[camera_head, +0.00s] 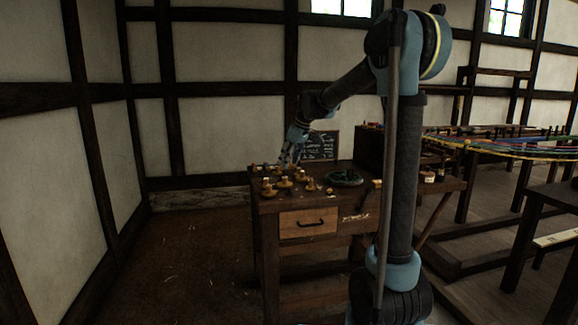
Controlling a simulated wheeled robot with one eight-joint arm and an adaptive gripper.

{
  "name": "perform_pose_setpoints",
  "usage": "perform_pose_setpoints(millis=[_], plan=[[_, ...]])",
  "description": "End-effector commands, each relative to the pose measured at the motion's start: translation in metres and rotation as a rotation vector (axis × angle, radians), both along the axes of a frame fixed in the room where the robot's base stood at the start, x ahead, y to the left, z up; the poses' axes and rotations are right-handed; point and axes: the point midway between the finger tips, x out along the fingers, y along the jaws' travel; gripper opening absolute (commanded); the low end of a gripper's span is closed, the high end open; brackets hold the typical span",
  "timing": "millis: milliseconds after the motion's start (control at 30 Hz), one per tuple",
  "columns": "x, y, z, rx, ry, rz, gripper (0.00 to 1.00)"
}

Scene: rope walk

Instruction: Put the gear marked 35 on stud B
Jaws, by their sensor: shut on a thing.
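A wooden workbench (334,212) stands in the middle of the head view. Several small brass-coloured pieces, which look like gears, sit on its left part; one brass piece (269,189) is near the front left corner and another brass piece (285,183) is to its right. Their markings are too small to read, so I cannot tell the gear marked 35 or stud B. My gripper (290,160) points down over the back left of the bench, above the brass pieces. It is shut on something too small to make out.
A dark green round item (344,177) lies on the bench right of the brass pieces. A small chalkboard (320,146) stands at the back edge. A dark box (372,149) stands to the right. Coloured ropes (505,146) stretch across the far right. Floor left of the bench is clear.

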Motion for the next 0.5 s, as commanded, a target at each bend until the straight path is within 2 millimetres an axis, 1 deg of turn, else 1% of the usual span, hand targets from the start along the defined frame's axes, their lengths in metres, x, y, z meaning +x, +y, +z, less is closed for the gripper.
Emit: perform_pose_setpoints(millis=[500], plan=[[0.000, 0.000, 0.021, 0.000, 0.000, 0.000, 0.26]])
